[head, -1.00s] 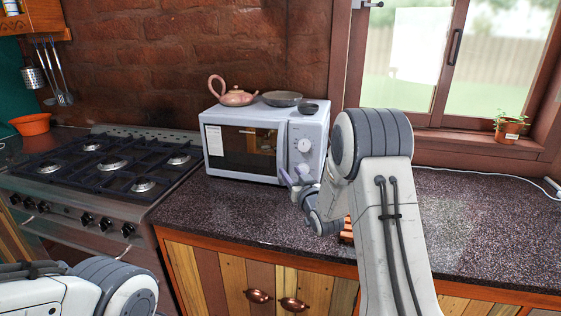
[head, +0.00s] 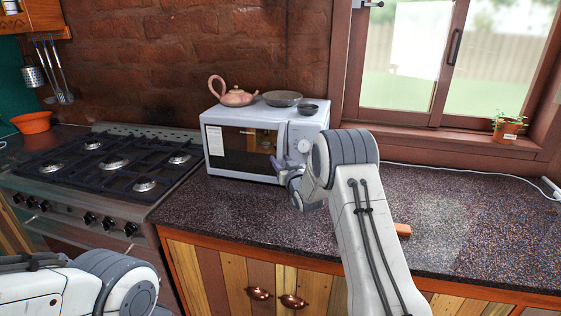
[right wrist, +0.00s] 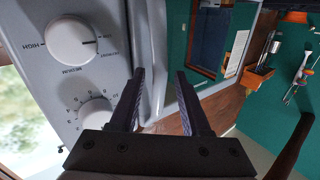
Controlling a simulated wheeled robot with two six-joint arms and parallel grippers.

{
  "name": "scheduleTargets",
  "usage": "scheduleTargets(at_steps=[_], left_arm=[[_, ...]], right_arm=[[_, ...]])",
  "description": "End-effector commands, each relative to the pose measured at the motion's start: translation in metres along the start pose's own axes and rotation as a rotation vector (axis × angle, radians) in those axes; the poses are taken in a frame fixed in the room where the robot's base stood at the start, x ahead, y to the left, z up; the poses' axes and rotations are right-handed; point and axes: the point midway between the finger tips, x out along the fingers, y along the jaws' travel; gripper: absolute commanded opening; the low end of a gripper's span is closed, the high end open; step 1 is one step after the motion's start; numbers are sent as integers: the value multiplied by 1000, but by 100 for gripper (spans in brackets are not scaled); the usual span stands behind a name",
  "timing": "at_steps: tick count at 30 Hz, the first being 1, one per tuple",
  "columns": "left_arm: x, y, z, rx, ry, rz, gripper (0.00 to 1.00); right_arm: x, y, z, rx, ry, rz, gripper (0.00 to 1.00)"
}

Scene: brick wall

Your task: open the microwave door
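The white microwave (head: 310,135) stands on the counter with its dark-windowed door (head: 240,140) shut. Its upright handle (head: 282,138) is at the right side of the door, beside the knob panel; the handle also shows in the right wrist view (right wrist: 157,45). My right gripper (head: 276,170) is at the lower part of the handle. In the right wrist view its two fingers (right wrist: 160,75) are apart, with the handle between them; whether they touch it is unclear. Only part of my left arm shows at the lower left, and its gripper is out of view.
A pink teapot (head: 236,97), a grey dish (head: 283,99) and a small dark bowl (head: 308,108) sit on the microwave. A gas stove (head: 110,165) is to the left. A reddish-brown block (head: 402,230) lies beside my right arm. The counter in front of the door is clear.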

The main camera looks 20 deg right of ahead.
Motion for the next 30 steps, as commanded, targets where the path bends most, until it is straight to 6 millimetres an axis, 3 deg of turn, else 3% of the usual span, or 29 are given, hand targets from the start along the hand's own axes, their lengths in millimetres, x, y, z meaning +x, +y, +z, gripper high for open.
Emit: scheduleTargets(at_steps=[1, 3, 4, 30], left_arm=[[0, 0, 0, 0, 0, 0, 50], [0, 0, 0, 0, 0, 0, 50], [0, 0, 0, 0, 0, 0, 50], [0, 0, 0, 0, 0, 0, 50]], right_arm=[[0, 0, 0, 0, 0, 0, 29], [0, 0, 0, 0, 0, 0, 2], [0, 0, 0, 0, 0, 0, 0], [0, 0, -1, 1, 1, 0, 0]])
